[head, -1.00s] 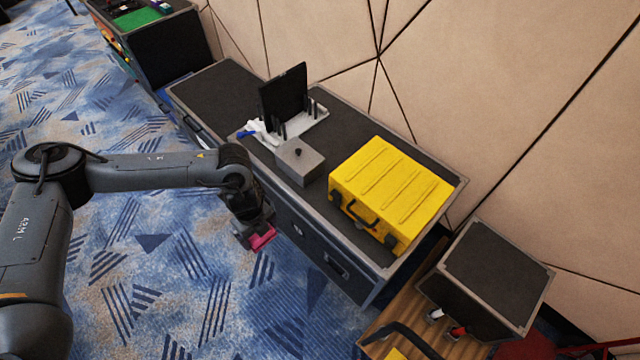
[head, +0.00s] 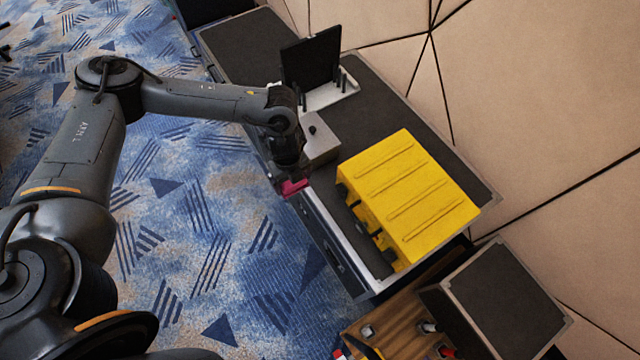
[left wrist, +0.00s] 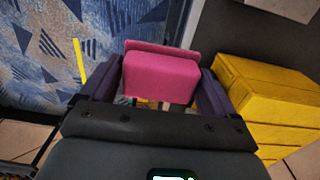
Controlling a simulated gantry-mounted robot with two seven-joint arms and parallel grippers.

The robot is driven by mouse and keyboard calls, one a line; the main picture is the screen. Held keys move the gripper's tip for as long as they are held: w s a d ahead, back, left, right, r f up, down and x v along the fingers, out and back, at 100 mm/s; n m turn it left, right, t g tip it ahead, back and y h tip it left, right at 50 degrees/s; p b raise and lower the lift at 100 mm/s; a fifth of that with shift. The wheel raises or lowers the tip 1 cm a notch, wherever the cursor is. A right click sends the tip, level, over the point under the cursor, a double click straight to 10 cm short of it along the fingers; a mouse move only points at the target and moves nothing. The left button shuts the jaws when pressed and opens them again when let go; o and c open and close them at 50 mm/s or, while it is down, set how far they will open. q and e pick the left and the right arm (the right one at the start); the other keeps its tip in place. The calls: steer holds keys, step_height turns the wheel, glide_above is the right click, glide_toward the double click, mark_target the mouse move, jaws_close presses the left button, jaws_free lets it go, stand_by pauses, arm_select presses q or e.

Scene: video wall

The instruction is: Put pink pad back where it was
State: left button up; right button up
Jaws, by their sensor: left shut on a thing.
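The pink pad (left wrist: 160,72) is held between the two fingers of my left gripper (left wrist: 155,85) in the left wrist view. In the head view the pink pad (head: 293,187) shows as a small patch below my left gripper (head: 289,176), at the front edge of the black-topped case table (head: 424,123). The gripper is shut on it. Whether the pad touches the table edge I cannot tell. My right gripper is not in view.
A yellow case (head: 410,195) sits on the table to the right of the gripper. A grey box (head: 320,142) stands just behind it, with a black panel on a white stand (head: 330,95) farther back. A smaller dark case (head: 505,300) stands at lower right.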

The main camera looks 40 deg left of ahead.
arm_select(q)
steer(key=f+b, duration=0.2)
steer(key=f, duration=0.1)
steer(key=f+b, duration=0.1)
steer(key=shift+w+f, duration=0.2)
steer(key=shift+w, duration=0.2)
steer(key=f+b, duration=0.1)
steer(key=b, duration=0.4)
glide_above(319, 180)
step_height(319, 180, down, 7)
steer(key=shift+d, duration=0.1)
steer(key=shift+f, duration=2)
steer(key=shift+f+b, duration=0.1)
steer(key=shift+b, duration=0.2)
steer(key=o, duration=0.8)
